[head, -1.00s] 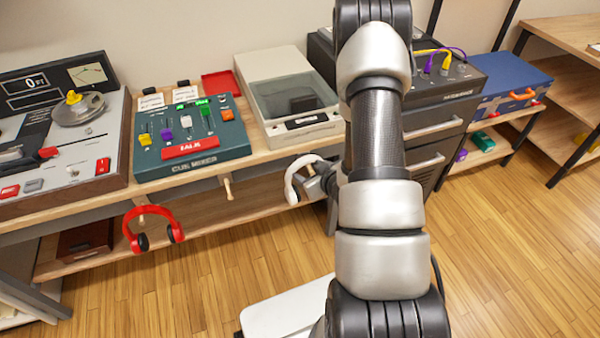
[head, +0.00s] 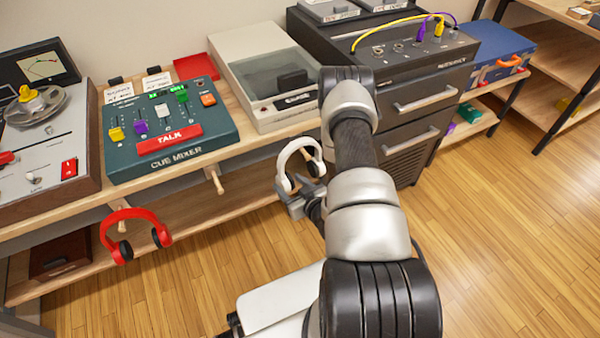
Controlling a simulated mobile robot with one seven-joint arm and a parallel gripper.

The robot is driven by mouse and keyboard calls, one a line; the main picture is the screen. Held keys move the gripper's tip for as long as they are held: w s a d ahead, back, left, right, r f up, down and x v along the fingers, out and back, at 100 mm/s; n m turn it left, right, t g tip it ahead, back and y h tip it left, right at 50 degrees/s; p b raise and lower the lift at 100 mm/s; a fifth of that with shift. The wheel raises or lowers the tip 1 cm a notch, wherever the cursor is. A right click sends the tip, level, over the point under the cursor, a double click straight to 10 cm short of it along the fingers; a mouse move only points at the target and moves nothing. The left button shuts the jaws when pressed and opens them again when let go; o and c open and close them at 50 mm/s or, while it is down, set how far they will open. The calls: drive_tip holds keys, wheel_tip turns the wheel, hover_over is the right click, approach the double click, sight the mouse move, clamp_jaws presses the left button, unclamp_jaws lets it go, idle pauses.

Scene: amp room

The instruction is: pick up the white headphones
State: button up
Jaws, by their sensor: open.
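The white headphones (head: 284,158) hang at the front edge of the bench, below the beige lidded case, with the band arched on top and the dark ear pads low. Whatever holds them up is hard to make out. My gripper (head: 299,190) is open, right at the lower part of the headphones, close to the ear cups. It overlaps them in the picture, so I cannot tell whether the fingers touch them. My arm hides part of the area to their right.
Red headphones (head: 133,214) hang on a wooden peg to the left. An empty peg (head: 213,180) stands between the two pairs. The cue mixer (head: 170,130) and beige case (head: 268,80) sit on the bench above. A dark drawer cabinet (head: 412,105) stands right. Wood floor is clear.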

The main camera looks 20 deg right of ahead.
drive_tip(key=b+x, duration=0.2)
drive_tip(key=x, duration=0.6)
drive_tip(key=shift+w+d+r, duration=0.1)
drive_tip(key=shift+w+r, duration=0.05)
clamp_jaws()
drive_tip(key=shift+r, duration=0.1)
drive_tip(key=shift+r+p, duration=0.3)
drive_tip(key=shift+r, duration=0.25)
drive_tip(key=s+d+p, duration=0.2)
drive_tip(key=s, duration=1.6)
drive_tip(key=shift+p, duration=0.35)
